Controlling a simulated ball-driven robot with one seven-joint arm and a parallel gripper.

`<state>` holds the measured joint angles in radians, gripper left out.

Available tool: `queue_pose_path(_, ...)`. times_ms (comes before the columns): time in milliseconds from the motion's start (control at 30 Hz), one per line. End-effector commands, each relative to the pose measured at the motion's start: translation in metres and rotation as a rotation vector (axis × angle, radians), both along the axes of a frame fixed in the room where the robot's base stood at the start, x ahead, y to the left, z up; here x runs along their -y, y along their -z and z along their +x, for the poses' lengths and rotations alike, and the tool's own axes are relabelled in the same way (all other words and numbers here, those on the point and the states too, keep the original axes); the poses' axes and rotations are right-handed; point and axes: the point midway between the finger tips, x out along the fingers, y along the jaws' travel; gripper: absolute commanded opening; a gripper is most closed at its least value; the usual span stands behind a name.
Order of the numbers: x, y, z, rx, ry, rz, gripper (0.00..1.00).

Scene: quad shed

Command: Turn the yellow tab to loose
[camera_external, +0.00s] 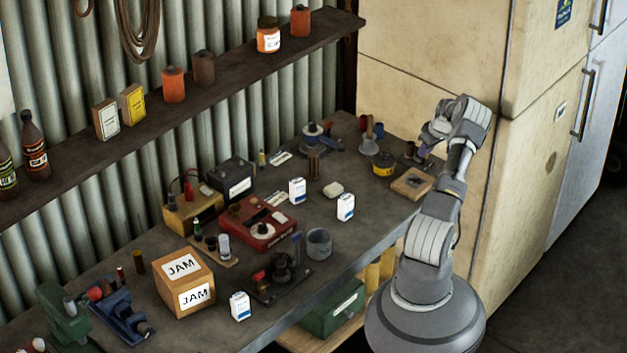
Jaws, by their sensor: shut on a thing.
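My gripper (420,158) is at the far right end of the workbench, pointing down just above and behind a small wooden box (424,188). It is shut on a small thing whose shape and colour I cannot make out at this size. I cannot pick out a yellow tab, nor any marking for loose. A yellow round tin (383,168) with a dark top stands to the left of my gripper, apart from it. A small dark item (409,149) stands close to the left of the fingers.
A jam box (184,283) is nearer the front. A cream cabinet (430,70) rises close behind my arm.

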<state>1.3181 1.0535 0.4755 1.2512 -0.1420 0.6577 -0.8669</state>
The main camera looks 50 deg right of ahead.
Motion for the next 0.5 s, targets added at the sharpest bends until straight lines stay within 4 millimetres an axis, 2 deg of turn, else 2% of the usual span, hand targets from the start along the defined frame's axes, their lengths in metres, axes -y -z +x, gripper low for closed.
queue_pose_path(500,-0.0010,0.0040,-0.0019,-0.006,-0.105,0.006,0.00)
